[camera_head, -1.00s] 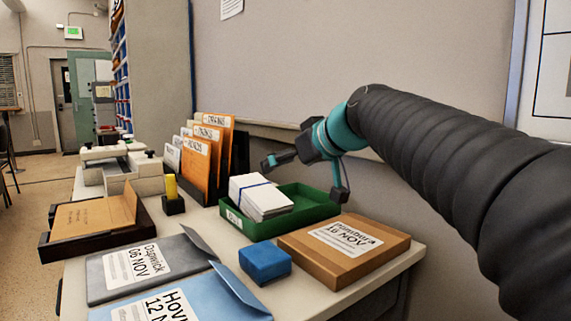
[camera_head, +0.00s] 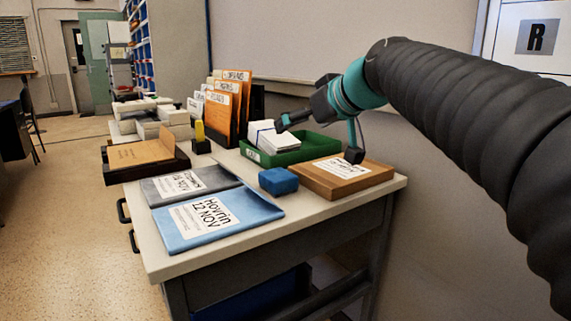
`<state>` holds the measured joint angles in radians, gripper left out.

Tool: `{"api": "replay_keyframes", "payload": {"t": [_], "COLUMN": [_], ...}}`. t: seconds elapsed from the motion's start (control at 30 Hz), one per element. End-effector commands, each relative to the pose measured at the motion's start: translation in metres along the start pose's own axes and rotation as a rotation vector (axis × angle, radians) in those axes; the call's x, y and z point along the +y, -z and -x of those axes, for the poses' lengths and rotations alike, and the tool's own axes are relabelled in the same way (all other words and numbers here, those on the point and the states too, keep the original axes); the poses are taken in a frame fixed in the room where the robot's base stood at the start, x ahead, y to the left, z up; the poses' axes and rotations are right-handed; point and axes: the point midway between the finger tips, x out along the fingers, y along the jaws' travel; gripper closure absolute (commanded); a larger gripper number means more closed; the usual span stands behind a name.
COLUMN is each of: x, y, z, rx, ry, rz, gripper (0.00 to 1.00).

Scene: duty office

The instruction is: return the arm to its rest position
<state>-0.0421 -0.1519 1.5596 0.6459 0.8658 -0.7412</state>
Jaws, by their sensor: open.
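My gripper (camera_head: 318,142) is open and empty, with its two dark fingers spread wide. It hangs at the end of my arm, which reaches in from the right side of the picture. In the picture one finger overlaps the green tray (camera_head: 312,151) with its stack of white cards (camera_head: 273,137). The other finger overlaps the brown box (camera_head: 318,183) with a white label. I cannot tell how high the fingers are above these things.
The desk (camera_head: 160,250) holds a blue folder (camera_head: 240,229), a grey folder (camera_head: 165,188), a blue block (camera_head: 278,181), a dark tray (camera_head: 150,172) and orange files (camera_head: 236,88). A wall (camera_head: 340,40) stands behind. The floor (camera_head: 70,240) left of the desk is open.

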Motion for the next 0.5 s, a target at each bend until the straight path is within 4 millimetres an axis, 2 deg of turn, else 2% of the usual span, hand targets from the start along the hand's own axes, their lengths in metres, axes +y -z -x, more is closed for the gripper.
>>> {"api": "replay_keyframes", "payload": {"t": [0.27, 0.37, 0.5], "x": [-0.005, -0.008, -0.013], "y": [-0.042, -0.063, -0.101], "z": [0.018, 0.027, 0.043], "rx": [-0.087, -0.126, -0.192], "ry": [-0.041, -0.063, -0.104], "rz": [-0.065, -0.095, -0.149], "gripper": [0.0, 0.0, 0.0]}}
